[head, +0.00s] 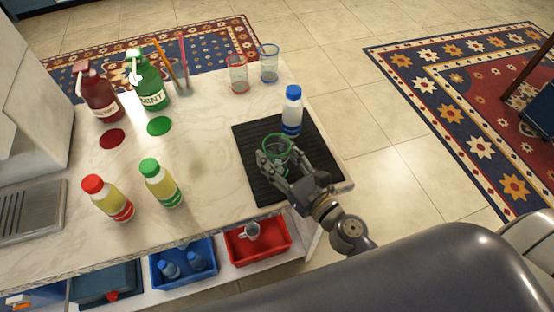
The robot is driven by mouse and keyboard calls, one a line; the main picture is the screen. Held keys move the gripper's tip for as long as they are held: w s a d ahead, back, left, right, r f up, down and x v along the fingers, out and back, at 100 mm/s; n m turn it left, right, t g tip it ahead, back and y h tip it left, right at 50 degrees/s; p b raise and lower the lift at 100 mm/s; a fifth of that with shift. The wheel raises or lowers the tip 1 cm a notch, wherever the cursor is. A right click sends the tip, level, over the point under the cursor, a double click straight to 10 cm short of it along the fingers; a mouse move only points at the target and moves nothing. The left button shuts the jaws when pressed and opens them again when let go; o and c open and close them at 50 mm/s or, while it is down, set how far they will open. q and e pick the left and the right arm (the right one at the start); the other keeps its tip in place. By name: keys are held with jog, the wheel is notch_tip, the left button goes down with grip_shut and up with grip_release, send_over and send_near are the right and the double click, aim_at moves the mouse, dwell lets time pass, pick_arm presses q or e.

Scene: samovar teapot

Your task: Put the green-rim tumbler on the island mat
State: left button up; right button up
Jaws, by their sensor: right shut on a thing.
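The green-rim tumbler (277,146) is a clear glass with a green rim, upright over the middle of the black ribbed island mat (252,185). My right gripper (277,168) is shut on the tumbler from its near side. The fingers hide the tumbler's lower part, so I cannot tell whether its base touches the mat. The mat lies at the right end of the marble counter. My left gripper is not in view.
A blue-capped bottle (292,110) stands on the mat behind the tumbler. A red-rim tumbler (238,74) and a blue-rim tumbler (269,64) stand at the back. Yellow bottles (160,183) stand left. The counter's middle (205,165) is clear.

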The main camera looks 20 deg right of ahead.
jog(key=shift+f, duration=0.2)
jog(key=o, duration=1.1)
jog(key=shift+c, duration=0.2)
jog(key=shift+r, duration=0.25)
jog(key=b+v, duration=0.7)
jog(key=v, duration=0.5)
